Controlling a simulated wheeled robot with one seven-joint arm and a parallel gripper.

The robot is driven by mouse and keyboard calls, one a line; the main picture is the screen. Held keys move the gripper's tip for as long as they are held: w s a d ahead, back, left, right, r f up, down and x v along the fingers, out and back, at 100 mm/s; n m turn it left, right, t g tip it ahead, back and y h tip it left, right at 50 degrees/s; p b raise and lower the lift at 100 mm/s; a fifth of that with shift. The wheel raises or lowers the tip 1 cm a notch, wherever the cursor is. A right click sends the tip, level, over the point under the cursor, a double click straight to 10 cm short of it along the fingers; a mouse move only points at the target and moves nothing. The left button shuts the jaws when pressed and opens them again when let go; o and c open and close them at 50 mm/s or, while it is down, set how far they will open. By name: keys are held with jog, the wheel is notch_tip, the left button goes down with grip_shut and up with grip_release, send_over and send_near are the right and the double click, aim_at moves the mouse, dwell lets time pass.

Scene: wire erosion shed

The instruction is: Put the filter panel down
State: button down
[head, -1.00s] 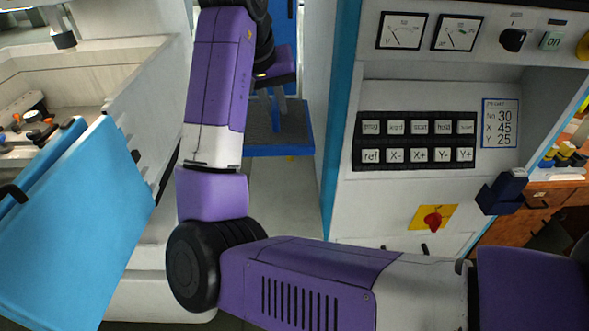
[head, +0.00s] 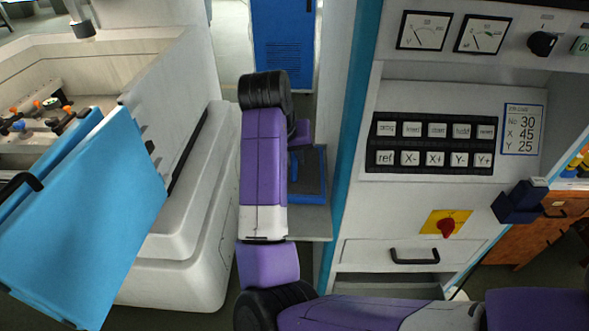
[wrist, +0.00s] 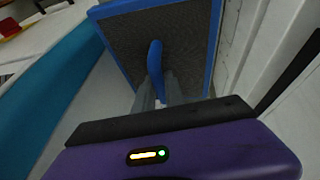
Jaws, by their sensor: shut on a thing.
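The filter panel (wrist: 193,43) is a dark mesh sheet in a blue frame with a blue handle (wrist: 155,58). My gripper (wrist: 157,85) is shut on that handle in the wrist view. In the head view the filter panel (head: 314,178) shows past my purple arm, between the white machine and the control cabinet. My arm hides its left part and the gripper there. I cannot tell whether the panel's far edge touches anything.
The control cabinet (head: 400,205) with buttons and a red knob stands close on the right. The white machine (head: 190,255) with an open blue door (head: 95,225) is on the left. A blue locker (head: 284,45) stands behind, beyond the narrow gap.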

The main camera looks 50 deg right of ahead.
jog(key=shift+f, duration=2.15)
jog(key=c, duration=1.4)
grip_release()
jog(key=shift+r, duration=0.1)
jog(key=v, duration=1.2)
jog(key=shift+b, duration=0.45)
